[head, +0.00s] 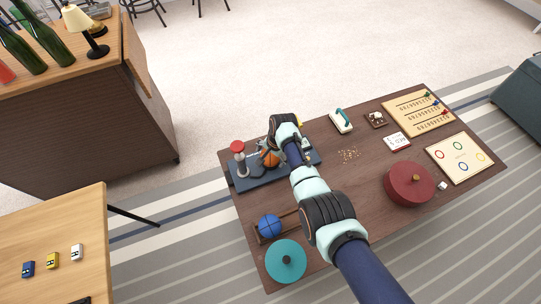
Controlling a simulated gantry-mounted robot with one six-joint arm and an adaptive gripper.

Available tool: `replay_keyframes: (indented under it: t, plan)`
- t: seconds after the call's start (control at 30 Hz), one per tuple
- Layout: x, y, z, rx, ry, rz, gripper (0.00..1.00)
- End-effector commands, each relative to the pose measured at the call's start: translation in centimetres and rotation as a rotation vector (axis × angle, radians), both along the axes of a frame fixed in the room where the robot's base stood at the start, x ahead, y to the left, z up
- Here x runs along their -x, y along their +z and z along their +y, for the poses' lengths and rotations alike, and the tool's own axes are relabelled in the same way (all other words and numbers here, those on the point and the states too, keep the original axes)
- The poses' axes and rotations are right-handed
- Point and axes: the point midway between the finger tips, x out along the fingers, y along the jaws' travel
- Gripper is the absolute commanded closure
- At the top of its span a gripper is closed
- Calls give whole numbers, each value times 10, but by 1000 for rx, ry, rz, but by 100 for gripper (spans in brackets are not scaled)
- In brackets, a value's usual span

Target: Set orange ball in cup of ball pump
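The orange ball (270,158) shows on or just above the dark blue base (255,183) at the left end of the brown table. A grey post with a red top (237,146) stands at the left of this base and looks like part of the ball pump. The cup cannot be made out clearly. My arm reaches over the table from the lower right, and its wrist is above the base, close to the ball. My gripper (273,151) is small and mostly hidden by my wrist, so its fingers and any contact with the ball are unclear.
A blue ball (270,226) sits in a wooden holder at the front left, beside a teal disc (276,270). A red round box (408,187), game boards (420,110) and small items fill the right. A wooden bar cabinet (80,130) stands behind left.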

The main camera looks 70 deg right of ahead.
Motion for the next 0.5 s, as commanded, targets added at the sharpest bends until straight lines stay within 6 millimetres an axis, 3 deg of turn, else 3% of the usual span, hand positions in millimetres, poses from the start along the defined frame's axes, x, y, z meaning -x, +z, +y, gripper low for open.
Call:
replay_keyframes:
  t: [0.27,0.37,0.5]
  plan:
    - [0,3,0,1,0,-1,0]
    - [2,20,0,1,0,-1,0]
    - [8,56,0,3,-2,-2,0]
